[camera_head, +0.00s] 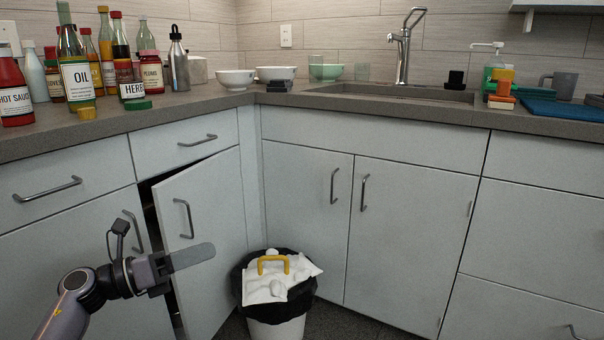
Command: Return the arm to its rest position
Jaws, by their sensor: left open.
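My left arm comes in from the lower left. My left gripper (186,258) is open and empty in front of the lower left cabinets; one long grey finger shows clearly, and the other is hard to make out. Just behind it in the picture, a white cabinet door (203,235) stands partly open, with a dark gap at its left edge. I cannot tell whether the gripper touches the door. My right gripper is not in view.
A trash bin (275,328) with a black liner, holding white paper and a yellow handle-shaped item (273,264), stands right of the open door. The countertop (225,100) above carries several bottles, bowls (236,79) and a sink. Closed cabinets fill the right.

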